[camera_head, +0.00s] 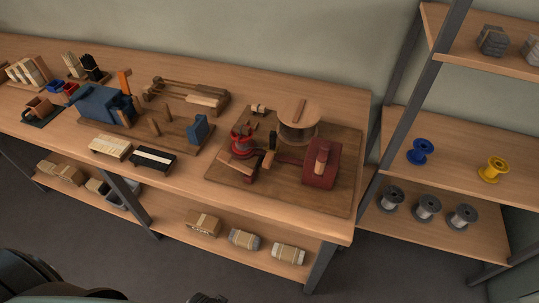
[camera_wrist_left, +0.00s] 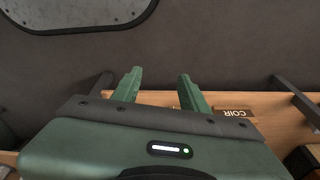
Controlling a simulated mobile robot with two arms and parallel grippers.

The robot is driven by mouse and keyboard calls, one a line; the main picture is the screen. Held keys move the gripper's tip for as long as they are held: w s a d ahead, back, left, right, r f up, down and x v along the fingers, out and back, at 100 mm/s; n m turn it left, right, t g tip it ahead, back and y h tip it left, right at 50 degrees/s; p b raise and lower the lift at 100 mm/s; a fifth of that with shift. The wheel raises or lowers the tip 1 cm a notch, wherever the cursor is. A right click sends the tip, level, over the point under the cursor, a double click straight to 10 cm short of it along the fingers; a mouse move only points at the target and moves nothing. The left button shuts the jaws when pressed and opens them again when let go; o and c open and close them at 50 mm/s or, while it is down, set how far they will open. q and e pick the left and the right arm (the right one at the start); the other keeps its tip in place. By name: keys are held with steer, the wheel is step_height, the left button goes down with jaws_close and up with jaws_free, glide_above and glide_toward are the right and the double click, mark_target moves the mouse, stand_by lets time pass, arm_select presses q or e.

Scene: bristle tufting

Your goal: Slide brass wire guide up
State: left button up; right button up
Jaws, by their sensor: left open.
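On the right part of the bench a dark wooden board (camera_head: 225,180) carries a red device (camera_head: 320,165), a red and black mechanism (camera_head: 243,142) and a round wooden disc (camera_head: 299,112) on a drum-like stand. I cannot pick out the brass wire guide for sure; a small tan upright piece (camera_head: 268,160) stands beside the red and black mechanism. My left gripper (camera_wrist_left: 160,74) is open and empty in the left wrist view, over the floor and a wooden shelf edge, away from the board. My right gripper is not in view.
A blue machine (camera_head: 97,105) and brush blocks (camera_head: 110,147) fill the bench's left and middle. Bundles (camera_head: 203,222) lie on the lower shelf. A rack on the right holds blue (camera_head: 420,150), yellow (camera_head: 494,169) and grey spools. The left wrist view shows a "COIR" label (camera_wrist_left: 234,113).

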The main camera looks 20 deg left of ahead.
arm_select(q)
steer(key=w+r+t+p, duration=0.15)
steer(key=w+r, duration=0.25)
steer(key=r, duration=0.8)
steer(key=w+r+p, duration=0.2)
steer(key=w+r, duration=0.3)
steer(key=r, duration=0.6)
steer(key=n+t+p, duration=0.2)
steer(key=t, duration=0.8)
glide_toward(266, 162)
steer(key=shift+x, duration=1.05)
steer(key=shift+w+f, duration=0.1)
steer(key=shift+w, duration=0.55)
steer(key=x, duration=0.6)
steer(key=shift+w+d+f, duration=0.1)
steer(key=shift+w+f, duration=0.1)
steer(key=shift+w, duration=0.15)
jaws_close()
